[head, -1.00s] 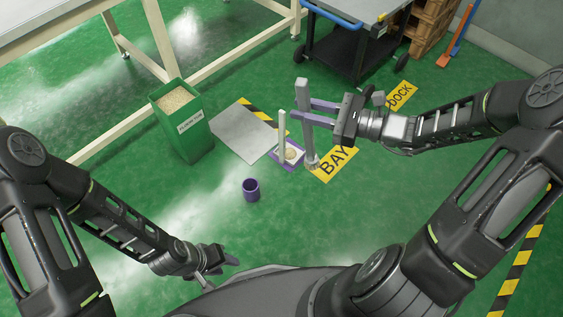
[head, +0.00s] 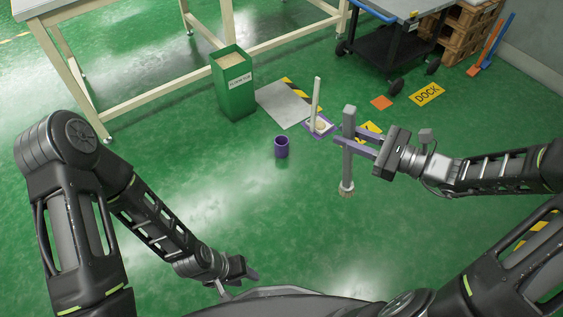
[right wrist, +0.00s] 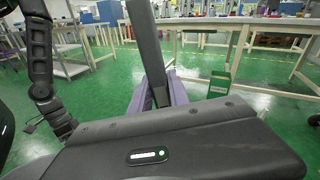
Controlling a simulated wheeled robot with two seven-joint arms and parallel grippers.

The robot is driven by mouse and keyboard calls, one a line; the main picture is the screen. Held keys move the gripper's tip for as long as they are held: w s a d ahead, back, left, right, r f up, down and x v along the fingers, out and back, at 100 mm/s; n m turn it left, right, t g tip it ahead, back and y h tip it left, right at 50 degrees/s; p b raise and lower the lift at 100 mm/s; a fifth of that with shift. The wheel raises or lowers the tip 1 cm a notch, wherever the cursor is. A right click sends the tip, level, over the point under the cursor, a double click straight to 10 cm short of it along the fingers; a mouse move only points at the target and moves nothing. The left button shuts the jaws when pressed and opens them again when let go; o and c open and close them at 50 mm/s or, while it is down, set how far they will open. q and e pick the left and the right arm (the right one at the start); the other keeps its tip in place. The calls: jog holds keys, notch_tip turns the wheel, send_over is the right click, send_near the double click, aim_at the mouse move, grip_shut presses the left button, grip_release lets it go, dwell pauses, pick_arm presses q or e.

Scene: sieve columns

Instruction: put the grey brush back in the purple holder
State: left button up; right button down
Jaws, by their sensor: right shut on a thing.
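The grey brush (head: 348,160) is a long square grey bar with pale bristles at its lower end. My right gripper (head: 354,134) is shut on it, with purple fingers around its upper part. The brush is nearly upright; I cannot tell how high its bristles are. In the right wrist view the grey bar (right wrist: 147,50) stands between the purple fingers, its ends out of sight. The purple holder (head: 281,147) is a small open round cup, upright on the floor, left of the brush and apart from it. My left gripper (head: 238,282) is open and empty near my base.
Behind are a grey floor plate (head: 283,103) and a green bin (head: 235,88). A yellow sign (head: 370,131) is partly hidden behind my right gripper. The floor left of the holder is clear.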

jog(key=shift+w, duration=0.15)
notch_tip(320, 180, up, 11)
jog(key=p, duration=1.8)
jog(key=shift+r, duration=0.15)
jog(key=shift+d, duration=0.1)
